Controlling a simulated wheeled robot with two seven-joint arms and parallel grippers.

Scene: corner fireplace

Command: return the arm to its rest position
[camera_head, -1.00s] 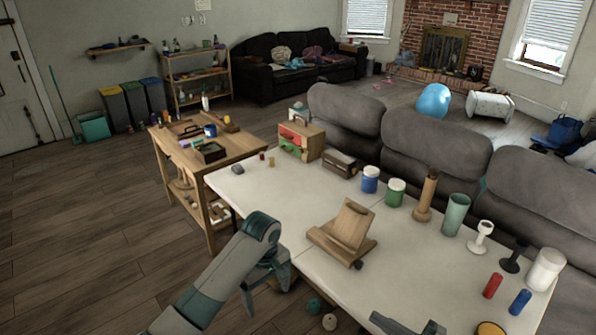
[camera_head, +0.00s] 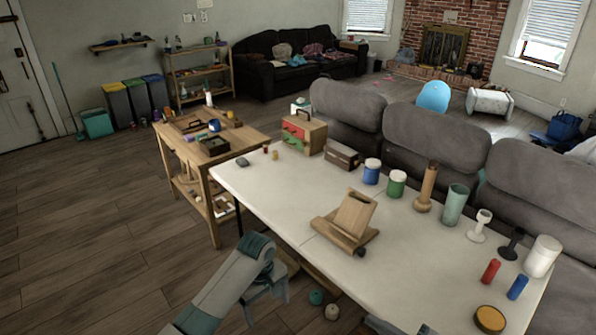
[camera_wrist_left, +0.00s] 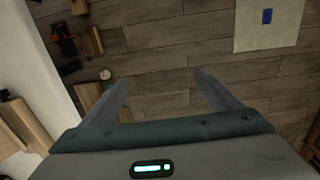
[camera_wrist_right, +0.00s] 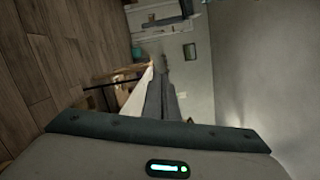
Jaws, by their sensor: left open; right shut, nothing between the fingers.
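My left gripper (camera_head: 267,299) is low in the head view, in front of the white table's near-left edge. The left wrist view shows its two fingers (camera_wrist_left: 161,82) spread apart with only floor beyond them. My right gripper shows in the right wrist view with its fingers together (camera_wrist_right: 164,85) and nothing between them. In the head view only a small piece of my right arm (camera_head: 383,325) shows at the bottom edge, over or beside the table's near side; its fingers are hidden there.
The white table (camera_head: 290,215) carries a wooden stand (camera_head: 346,222), cups, cylinders and a toolbox (camera_head: 303,132). A yellow-topped round container (camera_head: 490,319) is near its front. A wooden cart (camera_head: 212,165) stands left. Open floor (camera_head: 90,240) lies left.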

